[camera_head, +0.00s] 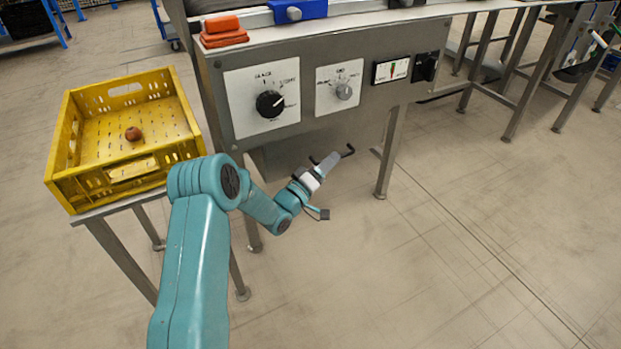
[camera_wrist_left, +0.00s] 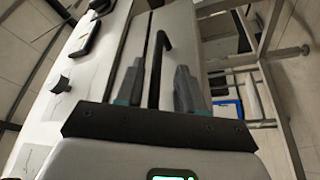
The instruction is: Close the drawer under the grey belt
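The drawer (camera_head: 290,152) is a grey metal box under the control panel, partly hidden behind my left arm. How far it stands out is hard to tell. Its black bar handle (camera_head: 348,151) shows on both sides of my left gripper (camera_head: 328,163). The left wrist view shows the handle (camera_wrist_left: 156,70) as a black bar with a bent end, lying between the two grey fingers of my left gripper (camera_wrist_left: 158,88). The fingers are apart, with gaps beside the bar. I cannot tell whether either finger touches it. My right gripper is in neither view.
The control panel (camera_head: 310,125) with dials and a black switch is above the drawer. A yellow crate (camera_head: 75,190) holding a round brown item (camera_head: 133,134) stands on a stand at left. Metal legs (camera_head: 390,155) flank the drawer. The floor in front is clear.

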